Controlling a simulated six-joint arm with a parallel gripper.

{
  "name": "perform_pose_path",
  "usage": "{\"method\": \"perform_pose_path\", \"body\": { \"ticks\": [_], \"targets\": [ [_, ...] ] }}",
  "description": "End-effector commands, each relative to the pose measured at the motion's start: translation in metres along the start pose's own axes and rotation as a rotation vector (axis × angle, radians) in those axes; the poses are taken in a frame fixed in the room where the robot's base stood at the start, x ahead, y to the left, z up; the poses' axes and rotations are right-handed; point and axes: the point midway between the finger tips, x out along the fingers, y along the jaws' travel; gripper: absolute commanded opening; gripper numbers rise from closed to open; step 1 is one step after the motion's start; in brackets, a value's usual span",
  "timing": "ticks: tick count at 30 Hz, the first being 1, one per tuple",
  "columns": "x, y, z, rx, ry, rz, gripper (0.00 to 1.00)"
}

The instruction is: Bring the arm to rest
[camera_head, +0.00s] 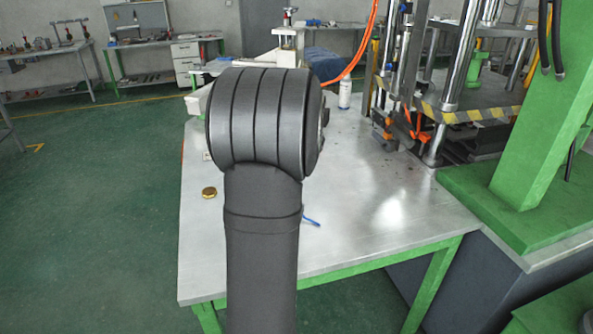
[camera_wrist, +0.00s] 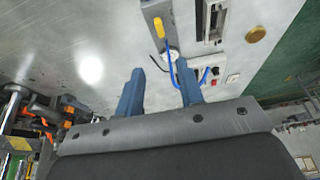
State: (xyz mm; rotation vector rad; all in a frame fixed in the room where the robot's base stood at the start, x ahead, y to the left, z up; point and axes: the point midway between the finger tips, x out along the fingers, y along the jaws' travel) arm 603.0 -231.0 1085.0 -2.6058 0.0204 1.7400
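My gripper (camera_wrist: 160,68) shows in the wrist view as two blue fingers spread apart over the metal table (camera_wrist: 45,35). I see nothing clamped between the fingers. A thin blue looped piece (camera_wrist: 170,68) and a small white round part appear beyond the gap; their distance from the fingers is unclear. In the head view, my dark arm rises in the middle of the picture and hides the gripper and part of the table (camera_head: 370,210).
A gold disc (camera_head: 209,193) lies at the table's left, also in the wrist view (camera_wrist: 256,33). A press with striped edges (camera_head: 470,116) stands at the right beside a green column (camera_head: 545,110). A white bottle (camera_head: 344,95) stands at the back. The table's front right is clear.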

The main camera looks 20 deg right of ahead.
Motion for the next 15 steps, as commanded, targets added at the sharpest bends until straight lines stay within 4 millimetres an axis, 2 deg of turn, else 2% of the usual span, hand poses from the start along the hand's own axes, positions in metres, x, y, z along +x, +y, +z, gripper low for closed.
{"method": "perform_pose_path", "body": {
  "ticks": [4, 15],
  "targets": [
    [-0.0121, 0.0001, 0.0001, 0.0, 0.0, 0.0, 0.35],
    [-0.0136, 0.0001, 0.0002, 0.001, 0.0, 0.0, 0.35]
  ]
}}
